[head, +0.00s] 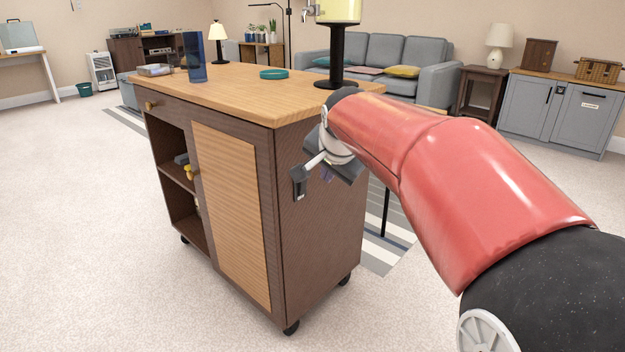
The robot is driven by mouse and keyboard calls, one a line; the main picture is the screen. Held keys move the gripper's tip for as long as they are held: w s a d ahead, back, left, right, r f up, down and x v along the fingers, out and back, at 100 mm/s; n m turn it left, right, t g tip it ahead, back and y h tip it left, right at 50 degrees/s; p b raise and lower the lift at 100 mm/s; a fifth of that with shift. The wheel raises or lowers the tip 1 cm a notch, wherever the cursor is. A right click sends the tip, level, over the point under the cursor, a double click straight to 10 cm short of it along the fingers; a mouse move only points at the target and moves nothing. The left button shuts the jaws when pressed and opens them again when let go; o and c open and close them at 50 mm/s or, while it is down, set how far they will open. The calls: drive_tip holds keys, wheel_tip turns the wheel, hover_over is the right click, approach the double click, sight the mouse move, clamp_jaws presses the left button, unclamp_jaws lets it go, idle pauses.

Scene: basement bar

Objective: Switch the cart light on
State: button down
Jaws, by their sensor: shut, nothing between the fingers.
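The brown wooden cart (322,225) with a light wood top stands in front of me in the head view. A small lamp (218,32) with a pale yellow shade and dark base stands at the far end of the cart top; I cannot tell whether it is lit. A small dark box (299,186), which looks like a switch, sits on the cart's near side panel below the top. My gripper (311,163) is shut and empty, close to the upper part of this box. I cannot tell whether it touches. My gripper's body partly hides the panel.
A grey sofa (385,52) and grey cabinets (560,112) stand behind. The carpet at left is clear.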

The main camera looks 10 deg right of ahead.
sight(306, 187)
drive_tip(key=w+f, duration=0.2)
drive_tip(key=w, duration=0.1)
drive_tip(key=w+a+f, duration=0.1)
drive_tip(key=w+f, duration=0.1)
drive_tip(key=w, duration=0.1)
drive_tip(key=w+a+f+b, duration=0.1)
drive_tip(key=w+f, duration=0.2)
drive_tip(key=shift+w, duration=0.2)
drive_tip(key=shift+w+a+r+p, duration=0.25)
drive_tip(key=shift+r+p, duration=0.1)
drive_tip(key=shift+p, duration=0.6)
drive_tip(key=shift+w+g+p, duration=0.1)
drive_tip(key=shift+g+p, duration=0.2)
drive_tip(key=shift+p, duration=0.05)
drive_tip(key=shift+f, duration=0.25)
drive_tip(key=shift+r, duration=0.15)
